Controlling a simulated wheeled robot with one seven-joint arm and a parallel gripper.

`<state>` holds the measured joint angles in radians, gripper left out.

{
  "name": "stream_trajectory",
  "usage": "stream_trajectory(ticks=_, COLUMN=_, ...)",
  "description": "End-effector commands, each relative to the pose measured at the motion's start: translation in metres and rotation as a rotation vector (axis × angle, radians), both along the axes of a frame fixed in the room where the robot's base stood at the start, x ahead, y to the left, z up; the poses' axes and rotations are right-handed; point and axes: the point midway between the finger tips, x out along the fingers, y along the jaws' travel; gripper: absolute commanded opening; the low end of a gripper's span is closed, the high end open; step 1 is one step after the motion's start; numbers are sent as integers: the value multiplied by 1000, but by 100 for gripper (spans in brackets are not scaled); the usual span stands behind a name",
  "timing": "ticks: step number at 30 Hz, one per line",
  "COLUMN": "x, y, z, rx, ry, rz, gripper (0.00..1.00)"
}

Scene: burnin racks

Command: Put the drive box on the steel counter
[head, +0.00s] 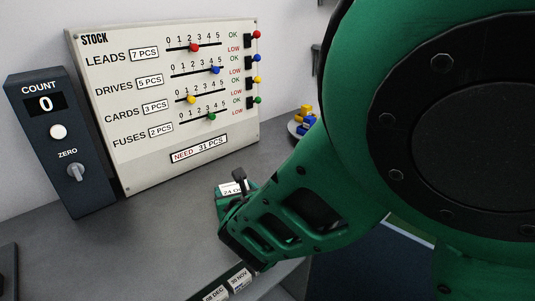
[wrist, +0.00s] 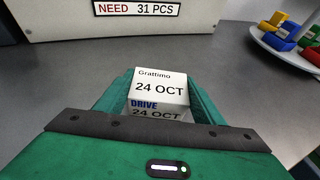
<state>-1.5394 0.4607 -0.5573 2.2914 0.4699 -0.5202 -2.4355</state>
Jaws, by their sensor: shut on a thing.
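The drive box (wrist: 160,88) is a small white box printed "DRIVE" and "24 OCT". My green gripper (wrist: 160,104) is shut on it, with one finger on each side. In the head view the box (head: 230,189) shows only in part beyond my gripper (head: 236,203), which hides the rest. The grey steel counter (head: 165,225) spreads under and around it, in front of the stock board. I cannot tell whether the underside of the box touches the counter.
The stock board (head: 180,110) with coloured sliders stands at the back, beside a dark count unit (head: 62,145). A round dish (wrist: 284,50) of coloured pieces is at the right. Dated white labels (head: 240,278) show at the front. Counter left of my gripper is clear.

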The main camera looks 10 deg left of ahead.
Motion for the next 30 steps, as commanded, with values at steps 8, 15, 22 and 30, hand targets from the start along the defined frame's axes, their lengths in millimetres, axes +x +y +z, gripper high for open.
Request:
stream_trajectory(ticks=8, x=0, y=1, z=-1, rx=0, ry=0, rz=1, gripper=81)
stream_trajectory(ticks=15, x=-1, y=1, z=0, rx=0, ry=0, rz=2, gripper=81)
stream_trajectory(ticks=22, x=-19, y=-6, z=9, rx=3, ry=1, rz=4, gripper=81)
stream_trajectory(ticks=30, x=-61, y=-27, z=28, rx=2, ry=1, rz=7, gripper=81)
